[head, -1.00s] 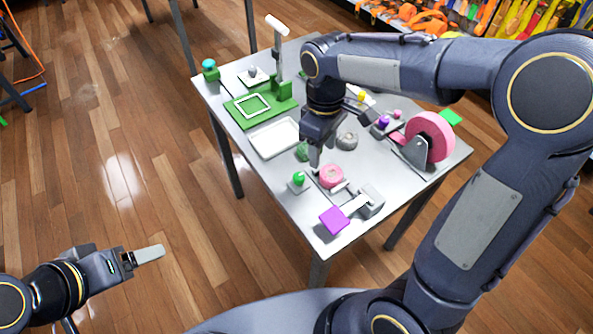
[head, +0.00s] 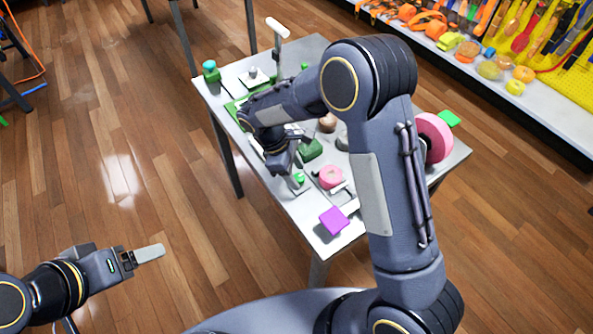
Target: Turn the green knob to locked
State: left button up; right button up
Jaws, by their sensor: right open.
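The green knob (head: 299,179) sits on a small grey plate near the front left edge of the table (head: 290,207). My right gripper (head: 292,165) is open, low over the table, just above and beside this knob. It covers part of the knob and its plate, and I cannot tell whether it touches them. The knob's markings are too small to read. My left gripper (head: 150,254) is over the floor at the lower left, away from the table. Its fingers overlap in this view, so its opening does not show.
A pink roll (head: 331,177) and a dark green block (head: 311,149) are close right of the knob. A purple square (head: 334,220) is near the front corner. A large pink wheel (head: 434,138) is at the right, partly behind my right arm. A teal-topped green block (head: 210,71) is far left.

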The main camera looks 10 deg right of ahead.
jog(key=shift+s+d+f, duration=0.1)
jog(key=shift+d+f, duration=0.1)
jog(key=shift+f, duration=0.2)
jog(key=c, duration=1)
jog(key=shift+o, duration=0.2)
